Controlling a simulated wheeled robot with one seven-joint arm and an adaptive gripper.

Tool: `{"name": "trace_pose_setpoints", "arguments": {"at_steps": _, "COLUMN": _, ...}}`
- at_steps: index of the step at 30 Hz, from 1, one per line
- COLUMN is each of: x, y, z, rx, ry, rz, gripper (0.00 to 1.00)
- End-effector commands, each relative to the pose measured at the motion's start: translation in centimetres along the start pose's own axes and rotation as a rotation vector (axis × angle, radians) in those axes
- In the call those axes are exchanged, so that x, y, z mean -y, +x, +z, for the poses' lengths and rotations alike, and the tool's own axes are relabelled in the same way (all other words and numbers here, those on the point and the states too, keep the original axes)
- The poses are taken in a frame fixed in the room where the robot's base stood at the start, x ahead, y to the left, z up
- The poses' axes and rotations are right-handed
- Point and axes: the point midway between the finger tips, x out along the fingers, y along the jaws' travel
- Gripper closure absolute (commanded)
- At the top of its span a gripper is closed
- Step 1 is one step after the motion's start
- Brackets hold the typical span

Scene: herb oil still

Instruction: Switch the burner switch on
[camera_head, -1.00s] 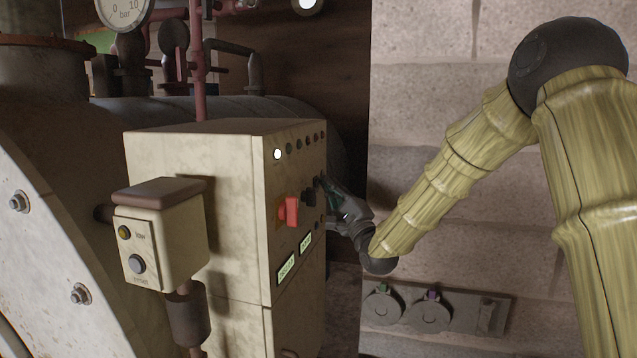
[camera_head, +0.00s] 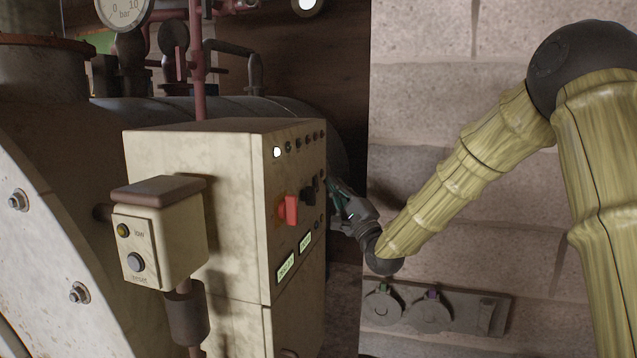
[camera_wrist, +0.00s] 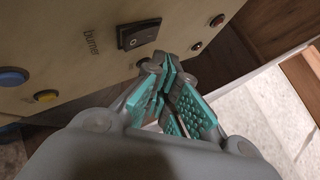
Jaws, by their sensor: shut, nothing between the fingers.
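The burner switch (camera_wrist: 139,34) is a black rocker in a raised black frame on the cream panel in the wrist view, with the word "burner" printed beside it. I cannot tell which side of the rocker is pressed in. My gripper (camera_wrist: 165,67) has teal ridged pads and is shut and empty. Its fingertips are close below the switch in the wrist view, and a small gap seems to show. In the head view my gripper (camera_head: 332,184) is just right of the control box's (camera_head: 195,150) panel face, which carries a red switch (camera_head: 289,210) and a black part (camera_head: 308,195).
A smaller box (camera_head: 160,235) with a reset button stands in front. A brick wall (camera_head: 450,180) is behind my arm.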

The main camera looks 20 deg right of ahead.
Motion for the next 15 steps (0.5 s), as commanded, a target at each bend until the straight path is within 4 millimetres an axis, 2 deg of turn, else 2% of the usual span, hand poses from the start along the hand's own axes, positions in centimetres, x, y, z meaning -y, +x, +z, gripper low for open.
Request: {"name": "trace_pose_setpoints", "arguments": {"at_steps": 15, "x": 0.45, "y": -0.67, "z": -0.53, "rx": -0.001, "ry": 0.0, "rz": 0.0, "gripper": 1.0}}
